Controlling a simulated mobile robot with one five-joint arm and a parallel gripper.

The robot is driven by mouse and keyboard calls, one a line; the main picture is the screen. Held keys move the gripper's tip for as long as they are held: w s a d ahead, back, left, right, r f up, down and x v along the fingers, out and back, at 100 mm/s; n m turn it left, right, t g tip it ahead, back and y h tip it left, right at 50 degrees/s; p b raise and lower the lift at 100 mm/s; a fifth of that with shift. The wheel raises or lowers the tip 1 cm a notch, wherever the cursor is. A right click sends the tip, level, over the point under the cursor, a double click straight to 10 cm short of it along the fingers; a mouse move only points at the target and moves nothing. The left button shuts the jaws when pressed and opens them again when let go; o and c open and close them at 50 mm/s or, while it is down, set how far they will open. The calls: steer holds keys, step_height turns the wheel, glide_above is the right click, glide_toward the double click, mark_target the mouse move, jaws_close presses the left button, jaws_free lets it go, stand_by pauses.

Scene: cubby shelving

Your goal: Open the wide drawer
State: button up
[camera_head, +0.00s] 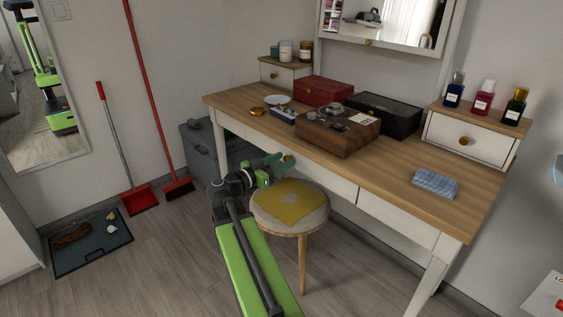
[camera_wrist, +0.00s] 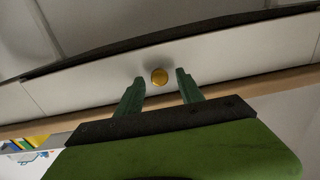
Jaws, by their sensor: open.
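The wide drawer (camera_head: 325,172) is the long white middle front under the wooden top of the dressing table. It looks shut, level with the fronts beside it. Its round brass knob (camera_head: 289,158) shows just past my gripper (camera_head: 279,160). In the wrist view the white drawer front (camera_wrist: 222,67) runs across the picture, and the knob (camera_wrist: 159,76) lies between the tips of my two green fingers. My gripper (camera_wrist: 160,78) is open, with a finger on either side of the knob and a visible gap on both sides. Contact with the drawer front cannot be told.
A round stool (camera_head: 302,226) with a yellow cloth (camera_head: 290,203) stands right beside my arm, before the drawer. Boxes, including a brown wooden box (camera_head: 337,132), stand on the tabletop (camera_head: 405,165). A grey bin (camera_head: 203,150) is left of the table.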

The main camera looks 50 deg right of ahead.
jaws_close()
stand_by(1.3)
